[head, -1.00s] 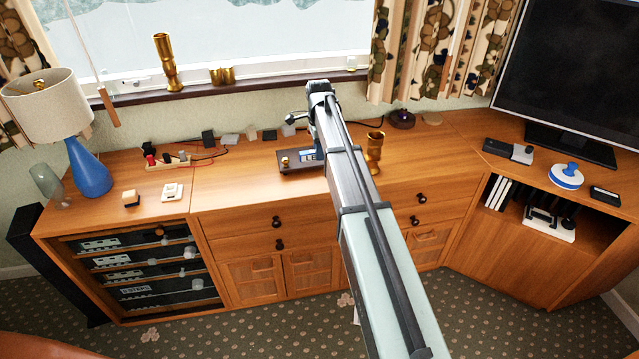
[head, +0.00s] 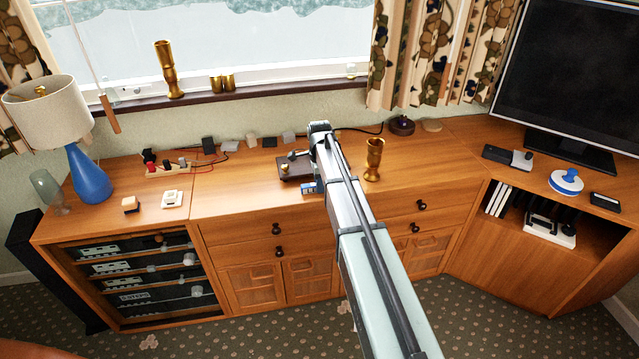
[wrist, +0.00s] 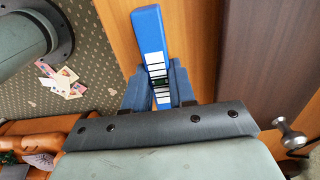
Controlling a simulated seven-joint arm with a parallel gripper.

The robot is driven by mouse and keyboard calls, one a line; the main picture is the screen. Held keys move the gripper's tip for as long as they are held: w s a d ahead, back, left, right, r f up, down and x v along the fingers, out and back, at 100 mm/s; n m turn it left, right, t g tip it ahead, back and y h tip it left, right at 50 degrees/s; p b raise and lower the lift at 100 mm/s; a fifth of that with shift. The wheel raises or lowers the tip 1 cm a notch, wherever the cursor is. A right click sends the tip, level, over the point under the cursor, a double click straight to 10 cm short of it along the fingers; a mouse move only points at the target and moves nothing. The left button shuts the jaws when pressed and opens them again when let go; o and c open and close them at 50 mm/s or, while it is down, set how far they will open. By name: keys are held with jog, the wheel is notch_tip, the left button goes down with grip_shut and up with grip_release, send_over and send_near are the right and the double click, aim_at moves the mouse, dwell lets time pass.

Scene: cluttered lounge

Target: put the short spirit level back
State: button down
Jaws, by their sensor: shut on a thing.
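In the head view the level (head: 308,187) shows at the front edge of a dark wooden tray (head: 290,175), beside my arm. The tray's dark surface fills the right of the wrist view (wrist: 252,45). The level appears over lighter wood left of it there. My fingers are hidden by my arm in the head view.
A brass goblet (head: 374,160) stands just right of my arm. The wooden cabinet top (head: 235,190) is clear left of the tray. A metal knob (wrist: 291,138) shows at lower right in the wrist view.

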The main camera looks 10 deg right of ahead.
jog(key=shift+f, duration=0.15)
jog(key=c, duration=0.9)
grip_release()
jog(key=shift+r, duration=0.2)
notch_tip(320, 180, up, 12)
